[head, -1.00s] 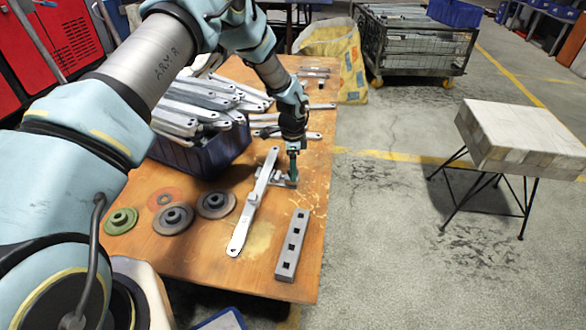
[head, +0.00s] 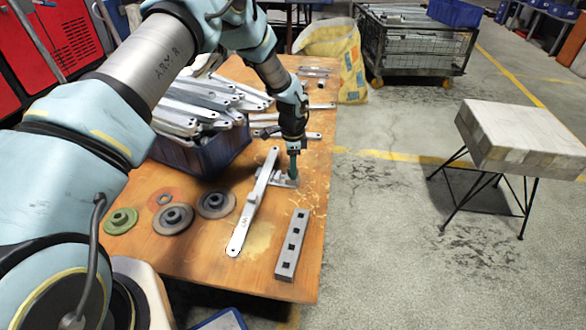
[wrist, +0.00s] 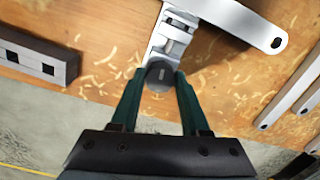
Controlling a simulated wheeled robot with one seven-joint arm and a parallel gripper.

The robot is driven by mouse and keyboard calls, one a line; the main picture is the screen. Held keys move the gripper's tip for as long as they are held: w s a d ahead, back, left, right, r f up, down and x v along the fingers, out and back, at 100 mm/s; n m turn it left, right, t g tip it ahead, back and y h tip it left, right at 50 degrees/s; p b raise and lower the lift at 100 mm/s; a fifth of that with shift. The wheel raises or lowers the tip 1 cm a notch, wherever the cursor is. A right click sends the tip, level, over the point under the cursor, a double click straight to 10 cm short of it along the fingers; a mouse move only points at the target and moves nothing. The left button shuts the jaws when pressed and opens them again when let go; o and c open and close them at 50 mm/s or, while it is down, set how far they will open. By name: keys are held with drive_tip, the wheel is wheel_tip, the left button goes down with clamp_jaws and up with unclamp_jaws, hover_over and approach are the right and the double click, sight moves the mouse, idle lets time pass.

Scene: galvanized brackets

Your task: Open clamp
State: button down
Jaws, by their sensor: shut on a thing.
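The clamp (head: 281,179) is a small grey metal vise on the wooden table, next to a long pale bracket (head: 248,213). In the wrist view the clamp (wrist: 176,38) shows its screw and a round dark grey knob (wrist: 160,74) at its near end. The bracket (wrist: 240,22) lies against the clamp's far end; I cannot tell how tightly the jaws hold it. My gripper (head: 293,177) points down at the clamp's right end. In the wrist view my gripper (wrist: 160,78) is shut on the knob, with one green finger on each side.
A blue bin (head: 205,155) heaped with brackets stands left of the clamp. Round discs (head: 172,219) lie in front of it. A grey bar with square holes (head: 291,246) lies near the right table edge. More loose brackets (wrist: 290,88) lie at right in the wrist view.

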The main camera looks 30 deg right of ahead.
drive_tip(key=n, duration=0.7)
drive_tip(key=shift+b, duration=0.3)
drive_tip(key=n, duration=0.3)
drive_tip(key=shift+n, duration=0.4)
drive_tip(key=n, duration=0.3)
drive_tip(key=shift+n, duration=0.3)
drive_tip(key=c, duration=0.8)
unclamp_jaws()
drive_tip(key=shift+n, duration=0.5)
drive_tip(key=shift+o, duration=1.2)
drive_tip(key=shift+r, duration=0.1)
drive_tip(key=shift+r+p, duration=1.85)
drive_tip(key=shift+r, duration=1.15)
